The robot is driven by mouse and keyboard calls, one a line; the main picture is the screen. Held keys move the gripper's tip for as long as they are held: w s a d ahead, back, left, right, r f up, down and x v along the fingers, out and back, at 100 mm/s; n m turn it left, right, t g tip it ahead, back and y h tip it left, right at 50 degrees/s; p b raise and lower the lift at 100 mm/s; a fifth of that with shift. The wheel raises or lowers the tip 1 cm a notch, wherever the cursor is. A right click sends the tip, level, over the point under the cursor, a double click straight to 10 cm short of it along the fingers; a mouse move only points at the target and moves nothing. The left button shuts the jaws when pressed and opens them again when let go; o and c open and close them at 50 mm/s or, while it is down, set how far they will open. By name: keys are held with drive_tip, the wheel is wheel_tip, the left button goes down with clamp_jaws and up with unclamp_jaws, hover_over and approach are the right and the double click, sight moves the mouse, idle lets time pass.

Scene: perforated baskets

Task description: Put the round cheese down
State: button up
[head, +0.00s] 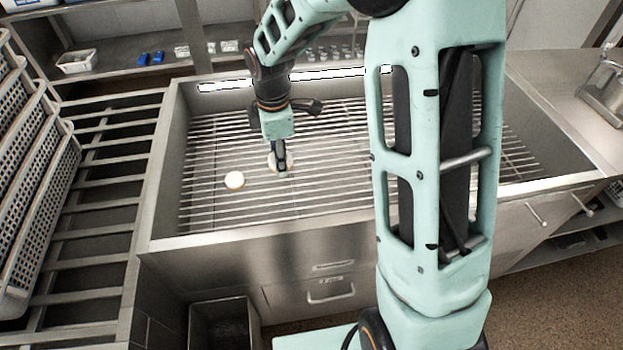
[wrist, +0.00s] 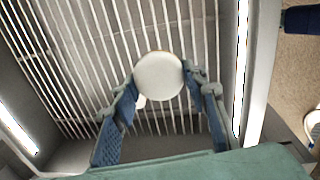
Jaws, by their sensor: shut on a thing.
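The round cheese (wrist: 158,76) is a pale, flat disc with a tan edge. My gripper (wrist: 160,82) is shut on it, with one blue-padded finger on either side. In the head view, my gripper (head: 279,158) points down over the slatted rack of the steel basin, and the cheese (head: 271,164) shows partly behind the fingers. I cannot tell whether the cheese touches the rack.
A second pale round piece (head: 234,180) lies on the rack (head: 330,185) to the left of my gripper. The basin's raised steel rim (head: 230,240) surrounds the rack. Perforated baskets (head: 40,190) stand at the far left. Bare rack lies around the gripper.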

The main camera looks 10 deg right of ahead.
drive_tip(key=a+f+n+b, duration=0.3)
drive_tip(key=a+f+n, duration=0.2)
drive_tip(key=n, duration=0.3)
hover_over(272, 172)
drive_tip(key=s, duration=0.1)
drive_tip(key=shift+y, duration=0.3)
drive_tip(key=f, duration=0.9)
drive_tip(key=shift+s+f, duration=0.1)
drive_tip(key=shift+s, duration=0.1)
drive_tip(key=shift+w+f, duration=0.4)
drive_tip(key=shift+f, duration=0.1)
drive_tip(key=shift+w+f, duration=0.1)
drive_tip(key=shift+f, duration=1.5)
drive_tip(key=shift+d, duration=0.1)
